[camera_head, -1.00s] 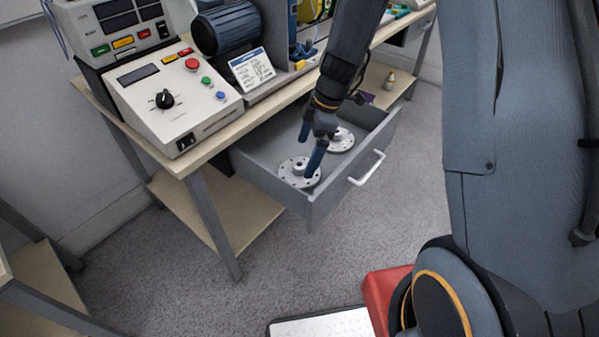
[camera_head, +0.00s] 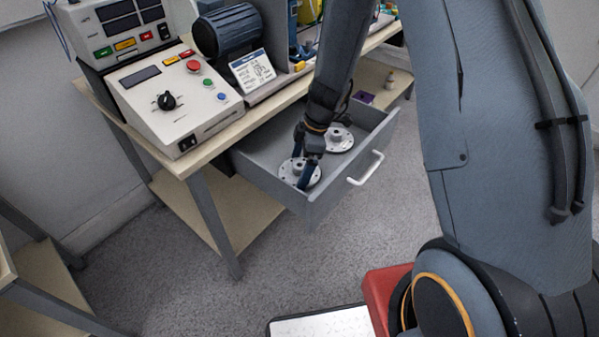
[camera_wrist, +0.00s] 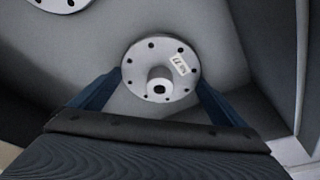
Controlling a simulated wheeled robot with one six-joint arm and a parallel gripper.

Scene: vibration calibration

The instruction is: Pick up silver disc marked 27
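A silver disc (camera_head: 287,172) with a raised hub and rim holes lies in the open drawer, at its near end. In the wrist view this disc (camera_wrist: 143,62) bears a small white label that seems to read 27, turned over. A second silver disc (camera_head: 341,136) lies farther back in the drawer, and its edge shows in the wrist view (camera_wrist: 62,3). My gripper (camera_head: 302,180) is low over the near disc. In the wrist view its blue fingers (camera_wrist: 160,92) are apart, one on each side of the disc. I cannot tell whether they touch the rim.
The grey drawer (camera_head: 333,190) with a white handle (camera_head: 366,168) is pulled out below the bench (camera_head: 205,152). Its walls stand close around the discs. A control box (camera_head: 170,95) and a motor (camera_head: 231,30) stand on the bench above.

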